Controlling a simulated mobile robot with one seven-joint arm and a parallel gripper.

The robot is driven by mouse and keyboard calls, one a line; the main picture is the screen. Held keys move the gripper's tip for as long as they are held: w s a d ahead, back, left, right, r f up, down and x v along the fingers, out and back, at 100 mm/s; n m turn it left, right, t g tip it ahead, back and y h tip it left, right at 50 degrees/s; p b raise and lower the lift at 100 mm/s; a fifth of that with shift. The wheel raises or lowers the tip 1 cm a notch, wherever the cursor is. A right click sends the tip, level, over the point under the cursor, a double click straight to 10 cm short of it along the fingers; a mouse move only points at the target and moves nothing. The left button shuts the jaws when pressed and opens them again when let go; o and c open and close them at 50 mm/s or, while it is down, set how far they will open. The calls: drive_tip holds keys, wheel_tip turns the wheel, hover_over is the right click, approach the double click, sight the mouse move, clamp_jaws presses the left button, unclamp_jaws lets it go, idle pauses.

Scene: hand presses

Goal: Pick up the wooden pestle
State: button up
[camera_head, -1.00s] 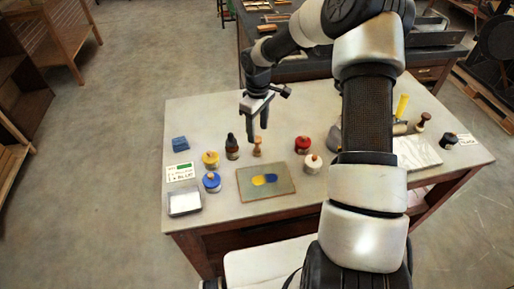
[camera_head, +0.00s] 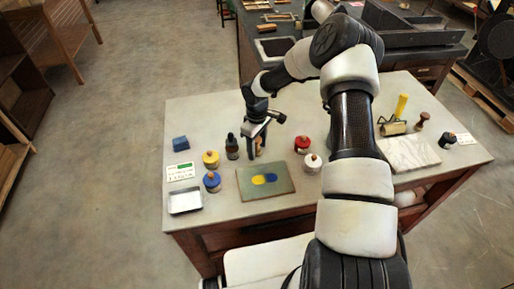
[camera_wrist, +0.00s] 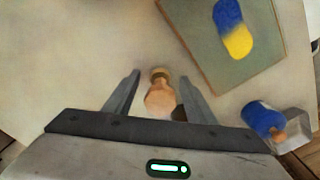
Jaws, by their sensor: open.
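The wooden pestle (camera_wrist: 160,98) stands on the table, with a pale rounded top and a darker end. In the wrist view it lies between the two fingers of my gripper (camera_wrist: 159,76), with gaps on both sides. In the head view my gripper (camera_head: 256,150) points down around the pestle, and its fingers mostly hide it. The gripper is open and holds nothing.
A glass slab (camera_head: 265,190) with yellow and blue ink lies just in front. A black bottle (camera_head: 232,147) stands close to the left. Yellow (camera_head: 211,160), blue (camera_head: 212,182), red (camera_head: 302,145) and white (camera_head: 312,164) pots stand around it.

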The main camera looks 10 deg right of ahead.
drive_tip(key=shift+c, duration=0.2)
drive_tip(key=c, duration=1.1)
drive_tip(key=shift+r, duration=0.1)
